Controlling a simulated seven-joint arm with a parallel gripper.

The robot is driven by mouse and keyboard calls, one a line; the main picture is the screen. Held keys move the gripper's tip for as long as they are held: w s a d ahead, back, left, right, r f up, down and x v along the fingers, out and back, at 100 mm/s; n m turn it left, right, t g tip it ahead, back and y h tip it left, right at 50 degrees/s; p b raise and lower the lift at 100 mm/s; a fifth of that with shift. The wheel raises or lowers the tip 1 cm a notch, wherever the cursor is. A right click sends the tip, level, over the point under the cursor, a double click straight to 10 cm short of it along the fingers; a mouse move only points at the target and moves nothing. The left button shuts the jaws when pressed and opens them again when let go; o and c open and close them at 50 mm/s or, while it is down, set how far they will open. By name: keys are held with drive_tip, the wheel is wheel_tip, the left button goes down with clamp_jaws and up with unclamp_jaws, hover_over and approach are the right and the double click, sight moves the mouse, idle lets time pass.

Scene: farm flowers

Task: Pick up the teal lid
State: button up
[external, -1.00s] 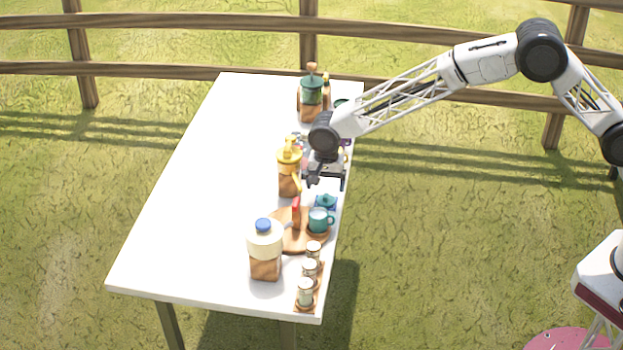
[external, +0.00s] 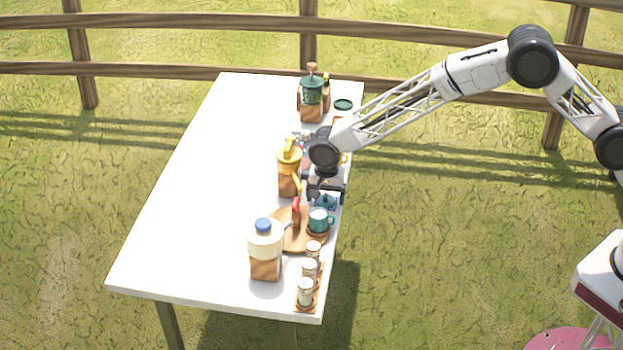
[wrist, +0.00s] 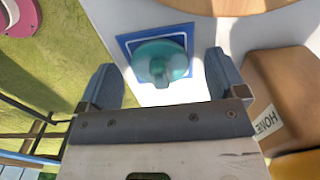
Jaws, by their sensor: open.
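The teal lid (wrist: 160,63) is round with a small knob and lies on a blue square coaster (wrist: 128,43) on the table in the wrist view. In the external view the lid (external: 326,201) shows just behind the teal mug (external: 319,220), partly covered by my gripper. My gripper (external: 326,196) is open and above the lid. In the wrist view its two fingers (wrist: 160,85) stand apart on either side of the lid, with nothing between them gripped.
A wooden board (external: 290,238) bears the mug and a red-handled item (external: 296,212). A honey container (external: 288,180) with a yellow top stands left of my gripper. A cream jar (external: 265,250) and several small jars (external: 306,291) are nearer. The table's left side (external: 190,200) is clear.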

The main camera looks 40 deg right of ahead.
sight(327, 196)
drive_tip(key=c, duration=1)
drive_tip(key=shift+r, duration=0.15)
drive_tip(key=shift+r, duration=1.75)
drive_tip(key=s+d, duration=0.3)
drive_tip(key=s, duration=0.1)
drive_tip(key=s+d, duration=0.4)
drive_tip(key=s+d+r, duration=0.1)
drive_tip(key=s+d, duration=0.2)
drive_tip(key=s, duration=0.1)
drive_tip(key=shift+s+d+r, duration=0.1)
drive_tip(key=shift+d, duration=0.1)
drive_tip(key=shift+a, duration=0.1)
